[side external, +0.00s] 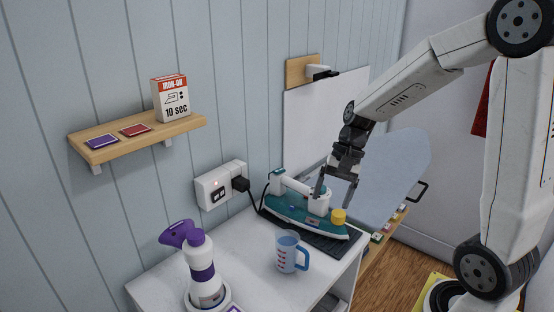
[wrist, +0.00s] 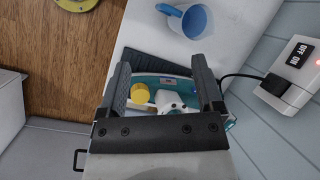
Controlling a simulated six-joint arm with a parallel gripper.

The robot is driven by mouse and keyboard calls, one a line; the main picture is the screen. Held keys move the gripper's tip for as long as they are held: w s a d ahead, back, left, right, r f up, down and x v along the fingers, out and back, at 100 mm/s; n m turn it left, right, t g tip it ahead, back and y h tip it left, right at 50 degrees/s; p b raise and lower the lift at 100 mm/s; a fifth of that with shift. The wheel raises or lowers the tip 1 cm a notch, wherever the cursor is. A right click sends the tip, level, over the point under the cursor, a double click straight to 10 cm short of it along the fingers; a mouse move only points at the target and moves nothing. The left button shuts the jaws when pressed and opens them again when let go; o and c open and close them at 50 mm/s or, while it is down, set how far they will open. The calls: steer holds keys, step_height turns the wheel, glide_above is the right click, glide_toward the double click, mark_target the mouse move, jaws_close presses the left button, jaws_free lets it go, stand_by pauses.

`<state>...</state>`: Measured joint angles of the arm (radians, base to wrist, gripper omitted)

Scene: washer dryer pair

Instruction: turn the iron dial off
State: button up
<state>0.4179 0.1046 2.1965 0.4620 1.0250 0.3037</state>
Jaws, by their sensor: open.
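The teal and white iron (side external: 288,211) lies on a dark mat (side external: 325,240) on the white counter top. A yellow round dial (side external: 338,216) sits on the iron toward its right end. In the wrist view the dial (wrist: 140,93) shows between my fingers, closer to the left finger. My gripper (side external: 335,196) is open and empty, pointing down over the iron, with its fingers just above the dial area. I cannot tell whether a finger touches the iron. In the wrist view my gripper (wrist: 162,64) covers part of the iron.
A measuring cup (side external: 288,252) and a purple and white steamer (side external: 201,270) stand on the counter in front of the iron. A plug is in the wall outlet (side external: 221,186), whose light shows red. A shelf (side external: 140,135) holds a box (side external: 171,98). An ironing board (side external: 385,170) stands behind.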

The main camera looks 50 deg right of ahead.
steer(key=s+a+n+t+h, duration=0.2)
steer(key=a+n, duration=0.4)
steer(key=n, duration=0.5)
steer(key=s+h, duration=0.1)
steer(key=h, duration=0.1)
steer(key=shift+s+a+r+h, duration=0.15)
steer(key=shift+a+r+h, duration=0.15)
steer(key=shift+r+h, duration=0.1)
steer(key=shift+f, duration=0.1)
steer(key=s+x, duration=0.1)
steer(key=x, duration=0.6)
steer(key=shift+s+f, duration=0.3)
steer(key=shift+f, duration=0.05)
